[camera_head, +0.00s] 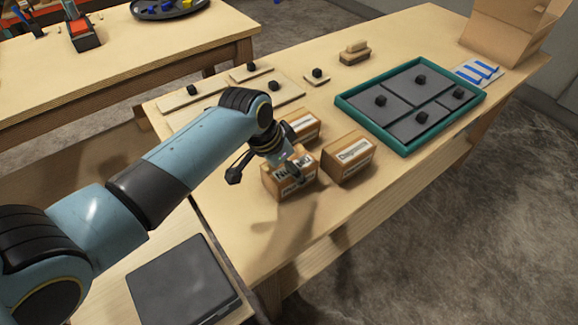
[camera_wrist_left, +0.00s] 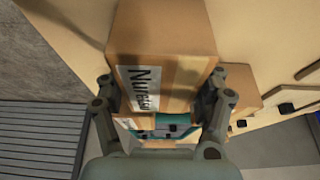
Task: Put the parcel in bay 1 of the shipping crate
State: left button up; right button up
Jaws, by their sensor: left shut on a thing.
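My left gripper (camera_head: 290,170) is shut on a brown cardboard parcel (camera_head: 289,184) with a white label starting "Nu". In the left wrist view the parcel (camera_wrist_left: 192,42) sits between the two fingers (camera_wrist_left: 163,100), which press its sides. I cannot tell whether it touches the table. A second parcel (camera_head: 349,157) stands close to its right, and a third (camera_head: 304,125) is behind it, partly hidden by my arm. A teal-rimmed tray (camera_head: 408,148) to the right has grey panels with black knobs. No bay numbers are readable. My right gripper is out of view.
Wooden boards with black knobs (camera_head: 189,104) lie at the table's back left. A wooden block (camera_head: 354,54) and a blue-striped card (camera_head: 478,73) are further back. An open cardboard box (camera_head: 507,36) stands at the far right. Bare tabletop (camera_head: 235,205) shows in front.

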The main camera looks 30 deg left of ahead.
pick_arm(q)
jog(key=shift+f, duration=0.15)
jog(key=o, duration=1.5)
